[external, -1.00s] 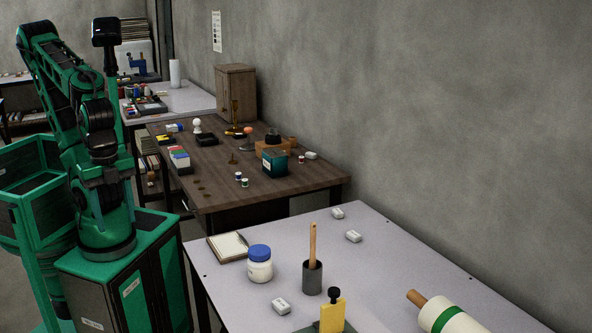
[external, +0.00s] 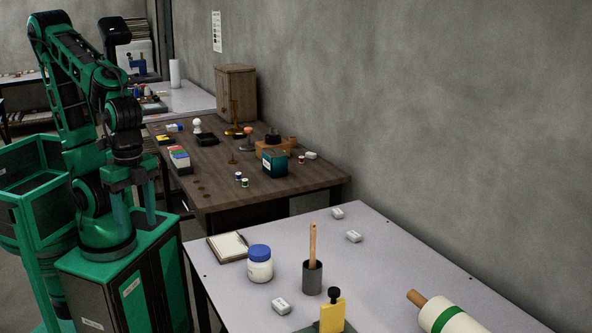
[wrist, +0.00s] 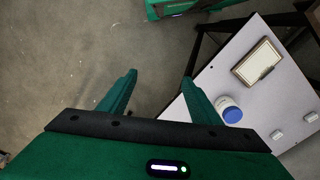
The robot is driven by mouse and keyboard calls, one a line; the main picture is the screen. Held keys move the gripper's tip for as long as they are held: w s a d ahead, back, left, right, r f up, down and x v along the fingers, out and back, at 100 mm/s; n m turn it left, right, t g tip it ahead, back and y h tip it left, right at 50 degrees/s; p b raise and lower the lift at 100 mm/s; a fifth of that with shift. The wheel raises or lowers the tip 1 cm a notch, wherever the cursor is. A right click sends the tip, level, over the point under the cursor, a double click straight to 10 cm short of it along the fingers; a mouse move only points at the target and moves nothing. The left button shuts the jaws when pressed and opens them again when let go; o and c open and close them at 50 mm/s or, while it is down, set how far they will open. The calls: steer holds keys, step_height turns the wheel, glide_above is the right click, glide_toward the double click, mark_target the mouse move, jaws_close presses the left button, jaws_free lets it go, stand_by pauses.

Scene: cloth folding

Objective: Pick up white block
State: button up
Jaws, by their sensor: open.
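Several small white blocks are in the external view. One white block (external: 281,306) lies on the pale table near the grey cup, and two more (external: 353,236) (external: 338,213) lie farther back, towards the wall. Another white block (external: 310,155) is on the brown table. Two white blocks (wrist: 277,135) (wrist: 312,117) show at the lower right of the wrist view. My gripper (external: 136,210) points down, left of the pale table and apart from every block. In the wrist view its jaws (wrist: 160,77) are open and empty above the floor.
The pale table (external: 395,250) holds a notepad (external: 228,247), a blue-lidded jar (external: 260,264), a grey cup with a wooden handle (external: 312,278), a yellow tool (external: 331,316) and a roller (external: 452,318). The jar (wrist: 229,109) is near the right finger in the wrist view.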

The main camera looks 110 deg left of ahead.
steer(key=w+a+f+n, duration=0.25)
steer(key=w+n, duration=0.45)
steer(key=w, duration=1)
steer(key=n, duration=0.7)
glide_above(282, 303)
steer(key=f, duration=1.5)
steer(key=shift+s+d, duration=0.2)
steer(key=shift+s, duration=0.2)
steer(key=shift+w+a+f, duration=0.1)
steer(key=shift+w+f, duration=0.1)
steer(key=shift+f, duration=1.05)
steer(key=shift+w+a+f, duration=0.1)
steer(key=shift+w+f, duration=0.05)
steer(key=shift+f, duration=1.1)
steer(key=c, duration=1.1)
